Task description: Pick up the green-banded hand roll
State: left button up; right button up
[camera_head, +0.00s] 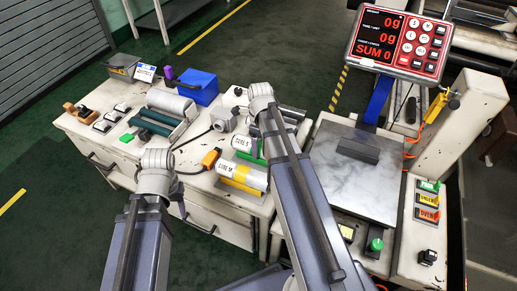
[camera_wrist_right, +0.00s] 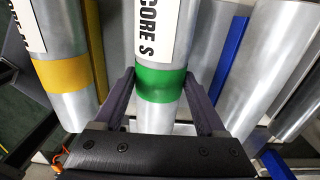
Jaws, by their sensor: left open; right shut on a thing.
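The green-banded hand roll (camera_wrist_right: 158,85), a silver cylinder with a white CORE S label, fills the middle of the right wrist view. My right gripper (camera_wrist_right: 160,78) is shut on it, one finger on each side at the green band. In the head view the roll's white label (camera_head: 242,143) shows left of my right arm, at the roll rack; my arm hides part of the roll. I cannot tell whether it is clear of its rest. My left gripper (camera_head: 156,172) is open and empty at the bench's front edge, its fingers hard to make out.
A yellow-banded roll (camera_wrist_right: 62,75) lies close to the left of the held one. A scale plate (camera_head: 355,170) with a red display (camera_head: 403,42) stands right. A blue box (camera_head: 197,87) and green rollers (camera_head: 150,123) are left.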

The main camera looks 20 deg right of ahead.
grip_shut()
notch_tip(320, 180, up, 10)
jog(key=p, duration=1)
